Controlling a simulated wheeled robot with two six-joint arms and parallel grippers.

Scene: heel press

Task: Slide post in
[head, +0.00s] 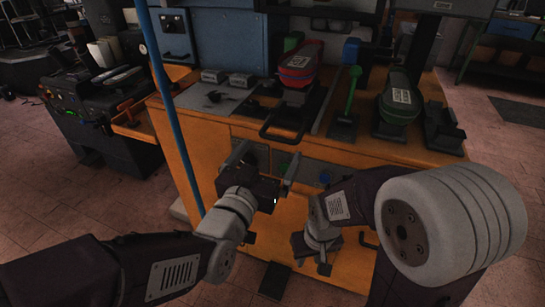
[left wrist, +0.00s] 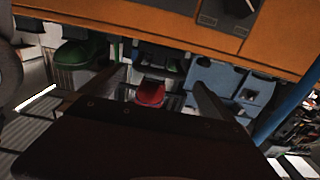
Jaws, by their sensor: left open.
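The left post carries a red shoe form (head: 300,66) with a white label, on a dark sliding base on the bench top. A black loop handle (head: 283,133) sticks out at its front, over the bench edge. My left gripper (head: 266,160) is open and empty, in front of the cabinet and just below the handle, apart from it. In the left wrist view its two fingers (left wrist: 152,92) are spread, with a red shape (left wrist: 150,94) seen beyond, between them. My right gripper (head: 315,250) is low in front of the cabinet; its fingers are dark and hard to make out.
A second post with a dark green form (head: 398,100) stands to the right. A green lever (head: 352,90) stands between the posts. A blue upright pole (head: 175,110) passes by my left arm. The orange cabinet (head: 205,155) has a control panel on its front.

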